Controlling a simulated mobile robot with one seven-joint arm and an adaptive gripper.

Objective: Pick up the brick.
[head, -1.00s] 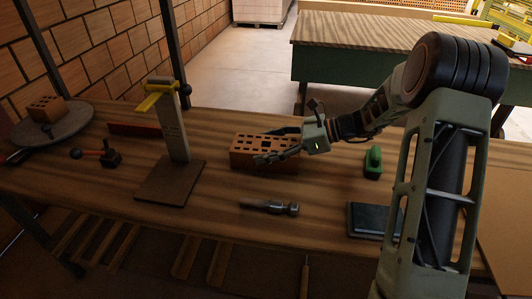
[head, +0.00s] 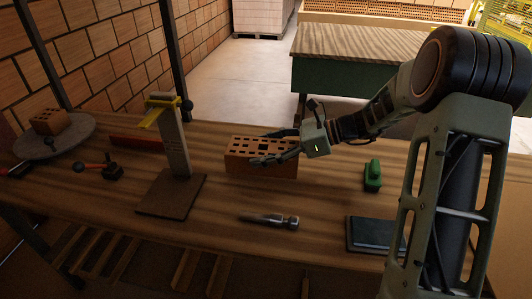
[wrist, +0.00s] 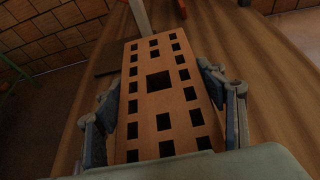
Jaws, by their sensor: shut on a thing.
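The brick (head: 237,163) is an orange block with rows of square holes in its top and a larger hole in the middle. In the head view it is at the middle of the wooden workbench, right of the stand with the yellow piece. My gripper (head: 272,148) reaches it from the right, with one finger along each long side. In the wrist view the brick (wrist: 160,95) fills the space between the two fingers, which press on its sides. I cannot tell whether its underside touches the bench.
The stand (head: 172,190) with its flat base is left of the brick. A metal tool (head: 270,220) lies in front. A green object (head: 372,177) and a dark flat block (head: 372,235) are to the right. A smaller brick (head: 50,121) sits on a round plate at the far left.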

